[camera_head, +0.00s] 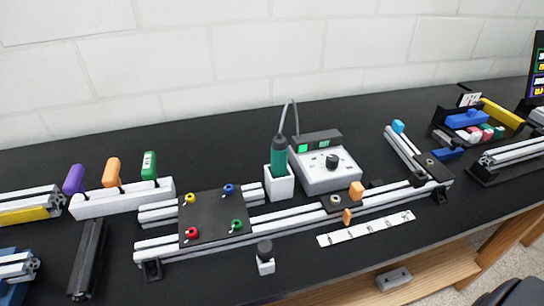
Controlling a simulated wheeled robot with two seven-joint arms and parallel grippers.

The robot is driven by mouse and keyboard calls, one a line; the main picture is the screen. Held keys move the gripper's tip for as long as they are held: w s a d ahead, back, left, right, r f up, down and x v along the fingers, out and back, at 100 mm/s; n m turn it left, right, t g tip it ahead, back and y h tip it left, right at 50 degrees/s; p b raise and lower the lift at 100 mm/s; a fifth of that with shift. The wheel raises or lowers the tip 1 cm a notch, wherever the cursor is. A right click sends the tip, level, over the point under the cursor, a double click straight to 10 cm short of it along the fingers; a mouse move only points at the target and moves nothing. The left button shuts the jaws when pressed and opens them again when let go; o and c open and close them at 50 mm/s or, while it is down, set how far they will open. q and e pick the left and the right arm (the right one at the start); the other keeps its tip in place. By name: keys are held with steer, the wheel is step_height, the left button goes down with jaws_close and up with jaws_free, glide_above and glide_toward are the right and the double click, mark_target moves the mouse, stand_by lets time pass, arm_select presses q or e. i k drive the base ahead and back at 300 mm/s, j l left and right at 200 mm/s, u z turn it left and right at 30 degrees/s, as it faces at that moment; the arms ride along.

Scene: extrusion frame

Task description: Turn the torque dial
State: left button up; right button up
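The torque dial (332,161) is a dark round knob on the sloped face of a light grey control box (328,180). The box stands at the middle of the black table. Its small display glows green at the top. Nothing covers the dial. A green and black screwdriver (279,155) stands upright in a white holder (279,184) just left of the box, with a cable rising from its top. Neither of my grippers shows in the head view.
Aluminium extrusions with a black plate (213,215) lie in front of the box. A white rack (123,197) with purple, orange and green handles stands left. A parts tray (473,131) is at the right. The table behind the box is clear.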

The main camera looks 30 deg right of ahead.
mark_target(332, 161)
steer(key=z, duration=1.35)
